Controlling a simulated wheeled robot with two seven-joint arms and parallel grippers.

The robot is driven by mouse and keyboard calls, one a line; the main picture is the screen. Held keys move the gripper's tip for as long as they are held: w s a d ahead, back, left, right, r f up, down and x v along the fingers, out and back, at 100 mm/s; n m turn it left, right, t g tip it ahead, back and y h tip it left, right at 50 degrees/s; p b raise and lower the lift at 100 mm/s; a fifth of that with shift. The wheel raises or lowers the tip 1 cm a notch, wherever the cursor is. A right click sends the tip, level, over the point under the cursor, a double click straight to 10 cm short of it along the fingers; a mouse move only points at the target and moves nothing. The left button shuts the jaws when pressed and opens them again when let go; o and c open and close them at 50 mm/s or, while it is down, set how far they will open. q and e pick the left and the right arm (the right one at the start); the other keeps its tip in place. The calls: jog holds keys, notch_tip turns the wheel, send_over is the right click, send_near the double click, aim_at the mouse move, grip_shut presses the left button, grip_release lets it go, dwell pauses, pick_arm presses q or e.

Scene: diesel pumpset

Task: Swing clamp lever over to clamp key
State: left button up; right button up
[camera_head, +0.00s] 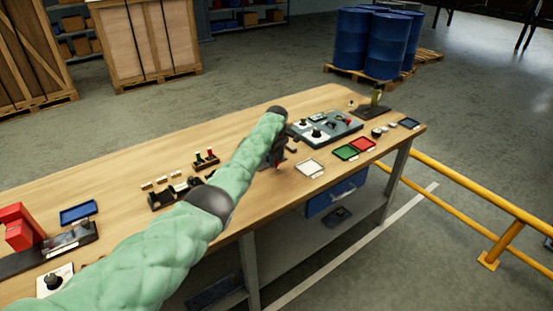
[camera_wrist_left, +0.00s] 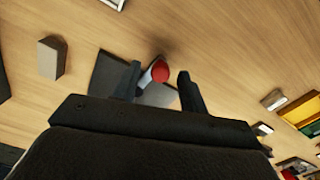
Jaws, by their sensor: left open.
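In the left wrist view, a lever with a round red knob (camera_wrist_left: 160,71) and a pale shaft stands over a dark plate (camera_wrist_left: 108,72) on the wooden table. My left gripper (camera_wrist_left: 161,84) is open, with one finger on each side of the lever. The knob lies nearer the left finger in the picture; I cannot tell whether either finger touches it. In the head view my left gripper (camera_head: 279,160) is low over the table, left of the grey panel, and partly hidden by my arm. I cannot make out the key. My right gripper is not in view.
A grey panel (camera_head: 343,130) with knobs stands right of my gripper. White (camera_head: 309,168), green (camera_head: 345,153) and red (camera_head: 363,145) trays lie along the front edge. A small block (camera_wrist_left: 51,58) lies left of the plate. A rack (camera_head: 206,161) with coloured pieces stands further left.

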pick_arm(q)
jog(key=shift+r, duration=0.5)
notch_tip(320, 180, up, 6)
jog(key=shift+f+b, duration=0.15)
jog(key=shift+b, duration=1.05)
jog(key=shift+r, duration=0.55)
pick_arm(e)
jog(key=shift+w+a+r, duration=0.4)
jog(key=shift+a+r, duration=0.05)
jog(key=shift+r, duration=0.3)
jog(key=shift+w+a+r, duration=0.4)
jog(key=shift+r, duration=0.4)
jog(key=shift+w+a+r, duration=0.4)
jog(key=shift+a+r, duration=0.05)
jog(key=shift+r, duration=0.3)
